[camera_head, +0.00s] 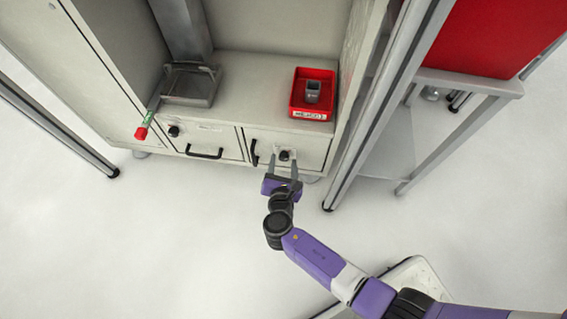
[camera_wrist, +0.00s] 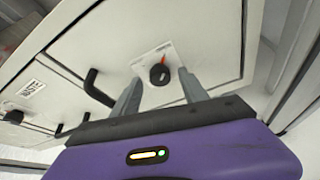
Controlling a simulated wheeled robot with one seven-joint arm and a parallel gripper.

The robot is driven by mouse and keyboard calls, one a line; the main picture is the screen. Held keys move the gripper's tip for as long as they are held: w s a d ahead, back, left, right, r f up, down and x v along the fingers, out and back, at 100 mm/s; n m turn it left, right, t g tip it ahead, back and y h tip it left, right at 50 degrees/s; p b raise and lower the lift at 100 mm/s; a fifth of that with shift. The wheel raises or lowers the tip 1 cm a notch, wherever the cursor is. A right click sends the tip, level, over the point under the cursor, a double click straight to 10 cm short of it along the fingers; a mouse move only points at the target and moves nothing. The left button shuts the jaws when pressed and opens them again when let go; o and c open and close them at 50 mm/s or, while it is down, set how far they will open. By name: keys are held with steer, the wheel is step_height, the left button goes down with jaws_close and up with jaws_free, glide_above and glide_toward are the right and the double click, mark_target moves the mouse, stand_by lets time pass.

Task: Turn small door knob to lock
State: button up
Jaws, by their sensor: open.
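The small door knob (camera_head: 284,155) is a round black knob on a light plate on the right-hand cabinet door (camera_head: 312,148). In the wrist view the knob (camera_wrist: 160,75) sits in front of my gripper, with a red mark at its upper right. My gripper (camera_head: 284,160) has its two grey fingers apart, one to each side of the knob. In the wrist view the fingers of my gripper (camera_wrist: 160,92) are spread, with the knob beyond and between their tips. They do not visibly touch it.
A black door handle (camera_head: 255,153) is left of the knob. The left door has a second knob (camera_head: 173,131) and a handle (camera_head: 204,153). A red bin (camera_head: 313,92) holding a grey device stands on the cabinet top. A metal post (camera_head: 385,105) rises to the right.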

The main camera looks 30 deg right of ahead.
steer(key=shift+w+d+f, duration=0.2)
steer(key=shift+w+d, duration=0.1)
steer(key=shift+w, duration=0.1)
jaws_close()
